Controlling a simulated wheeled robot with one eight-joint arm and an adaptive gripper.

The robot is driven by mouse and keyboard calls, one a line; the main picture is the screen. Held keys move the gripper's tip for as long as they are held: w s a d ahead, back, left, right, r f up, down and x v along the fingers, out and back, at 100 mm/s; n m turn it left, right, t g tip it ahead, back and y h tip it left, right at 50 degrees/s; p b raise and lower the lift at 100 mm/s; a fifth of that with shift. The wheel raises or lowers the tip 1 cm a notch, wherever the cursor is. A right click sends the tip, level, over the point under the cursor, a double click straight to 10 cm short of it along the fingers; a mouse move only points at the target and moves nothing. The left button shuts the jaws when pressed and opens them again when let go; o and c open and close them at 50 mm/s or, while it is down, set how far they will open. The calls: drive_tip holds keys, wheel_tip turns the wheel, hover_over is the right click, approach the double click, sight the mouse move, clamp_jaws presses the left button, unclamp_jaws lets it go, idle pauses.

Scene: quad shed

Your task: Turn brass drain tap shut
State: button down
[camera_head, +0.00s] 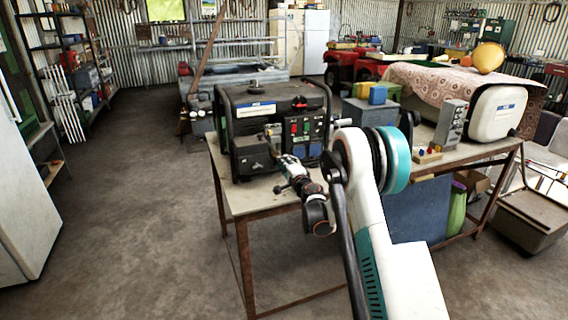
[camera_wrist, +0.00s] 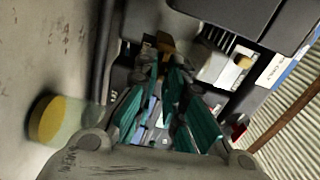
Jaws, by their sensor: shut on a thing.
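A small brass-coloured piece, which looks like the drain tap (camera_wrist: 166,44), shows at the tips of my gripper (camera_wrist: 163,68) in the wrist view. The teal-lined fingers are closed in on it, and they hide part of it. Its handle angle cannot be made out. In the head view my gripper (camera_head: 289,163) is at the lower front of the black generator (camera_head: 254,106), low over the table top. The tap itself cannot be picked out there. The generator's dark body also shows in the wrist view (camera_wrist: 262,22), close beside the fingers.
The generator stands on a worn table (camera_head: 243,198) with brown legs. A yellow-ended clear cylinder (camera_wrist: 48,118) lies left of my gripper in the wrist view. A grey box (camera_head: 452,122) and white tank (camera_head: 495,112) stand to the right.

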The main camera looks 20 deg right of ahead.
drive_tip(key=shift+f+m, duration=0.1)
drive_tip(key=shift+m, duration=0.5)
drive_tip(key=c, duration=1.8)
unclamp_jaws()
drive_tip(key=s, duration=1.2)
drive_tip(key=shift+d, duration=0.35)
